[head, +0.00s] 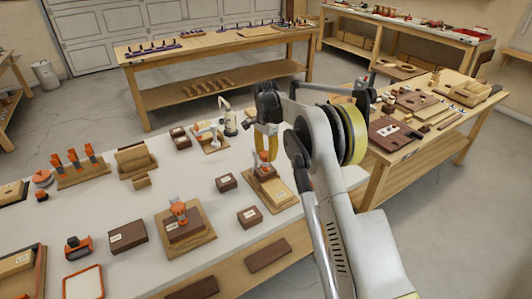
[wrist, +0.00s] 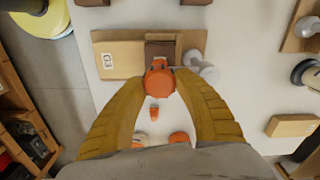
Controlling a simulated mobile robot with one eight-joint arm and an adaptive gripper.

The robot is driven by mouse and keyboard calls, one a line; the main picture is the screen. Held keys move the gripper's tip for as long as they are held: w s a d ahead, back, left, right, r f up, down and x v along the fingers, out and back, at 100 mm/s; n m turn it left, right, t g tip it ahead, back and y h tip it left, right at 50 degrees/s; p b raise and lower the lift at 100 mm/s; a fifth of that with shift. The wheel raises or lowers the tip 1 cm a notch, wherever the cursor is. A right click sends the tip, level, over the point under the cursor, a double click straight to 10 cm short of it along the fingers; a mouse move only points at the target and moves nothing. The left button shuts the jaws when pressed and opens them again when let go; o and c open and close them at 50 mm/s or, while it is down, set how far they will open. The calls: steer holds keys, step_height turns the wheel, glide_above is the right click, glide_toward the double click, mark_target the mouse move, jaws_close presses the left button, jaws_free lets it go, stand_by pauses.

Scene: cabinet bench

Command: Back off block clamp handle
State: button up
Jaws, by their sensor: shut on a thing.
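A block clamp with an orange handle stands on a light wooden base (head: 272,194) on the white bench, below my gripper (head: 266,163). In the wrist view the labelled wooden base (wrist: 117,60) lies beyond the fingertips, with a dark brown block on it. The round orange handle (wrist: 159,82) is between the two yellow fingers of my gripper (wrist: 161,76), which are shut on it. The fingers hide part of the clamp. A second clamp with an orange handle (head: 179,208) stands on another wooden board to the left.
Dark blocks (head: 227,183) and (head: 249,216) lie on the white bench (head: 120,205) near the clamp. A pale upright device (head: 228,120) stands behind it. A grey-white rounded part (wrist: 207,73) is close to the right finger.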

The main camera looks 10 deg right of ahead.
steer(key=n+p, duration=0.1)
steer(key=n, duration=1)
steer(key=shift+a, duration=0.1)
steer(key=n, duration=0.3)
steer(key=shift+n+p, duration=0.3)
steer(key=shift+p, duration=0.05)
steer(key=n, duration=0.3)
steer(key=shift+n, duration=0.3)
steer(key=n, duration=0.3)
steer(key=shift+a+n, duration=0.1)
steer(key=shift+n, duration=0.3)
steer(key=n, duration=0.6)
steer(key=shift+n, duration=0.3)
